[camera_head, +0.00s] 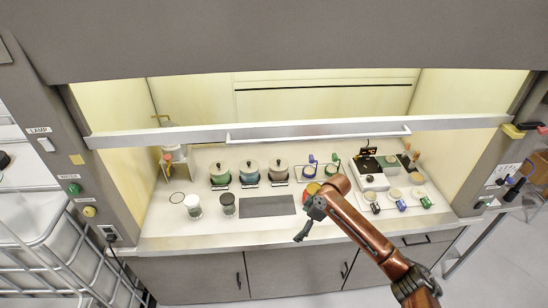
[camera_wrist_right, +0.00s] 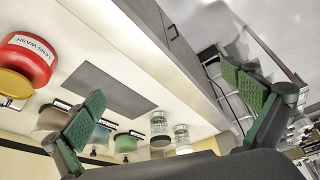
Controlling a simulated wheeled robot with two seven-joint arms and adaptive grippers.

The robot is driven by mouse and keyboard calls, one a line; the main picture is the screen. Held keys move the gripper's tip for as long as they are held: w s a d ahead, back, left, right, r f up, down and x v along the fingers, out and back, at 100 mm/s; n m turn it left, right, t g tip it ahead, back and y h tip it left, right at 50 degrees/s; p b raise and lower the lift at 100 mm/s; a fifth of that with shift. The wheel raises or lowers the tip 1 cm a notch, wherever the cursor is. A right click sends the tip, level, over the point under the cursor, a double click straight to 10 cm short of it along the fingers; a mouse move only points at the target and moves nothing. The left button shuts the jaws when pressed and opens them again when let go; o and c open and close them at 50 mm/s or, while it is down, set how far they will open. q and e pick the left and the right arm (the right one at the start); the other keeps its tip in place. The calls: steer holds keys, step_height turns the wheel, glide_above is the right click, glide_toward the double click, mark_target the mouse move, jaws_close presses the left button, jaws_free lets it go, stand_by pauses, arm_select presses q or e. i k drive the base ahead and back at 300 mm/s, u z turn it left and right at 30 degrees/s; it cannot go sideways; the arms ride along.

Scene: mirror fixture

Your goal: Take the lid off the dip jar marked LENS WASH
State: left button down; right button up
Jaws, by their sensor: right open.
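The red dip jar (camera_wrist_right: 32,58) marked LENS WASH is at the left edge of the right wrist view, which is upside down. Its gold lid (camera_wrist_right: 14,84) is on it. In the head view the red jar (camera_head: 307,198) stands on the hood counter, partly hidden behind my right gripper and arm. My right gripper (camera_head: 305,224) is open and empty, in front of the jar near the counter's front edge. Its two green finger pads (camera_wrist_right: 165,98) show wide apart in the wrist view, with the jar outside them. My left gripper is not in view.
A grey mat (camera_head: 267,206) lies left of the jar. Several lidded pots (camera_head: 249,172) stand behind it, with two small jars (camera_head: 193,206) at left. A white device (camera_head: 370,178) and small cups are at right. The raised sash bar (camera_head: 300,131) crosses above the counter.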

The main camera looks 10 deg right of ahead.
mark_target(277, 164)
steer(key=i, duration=1.5)
steer(key=z, duration=0.05)
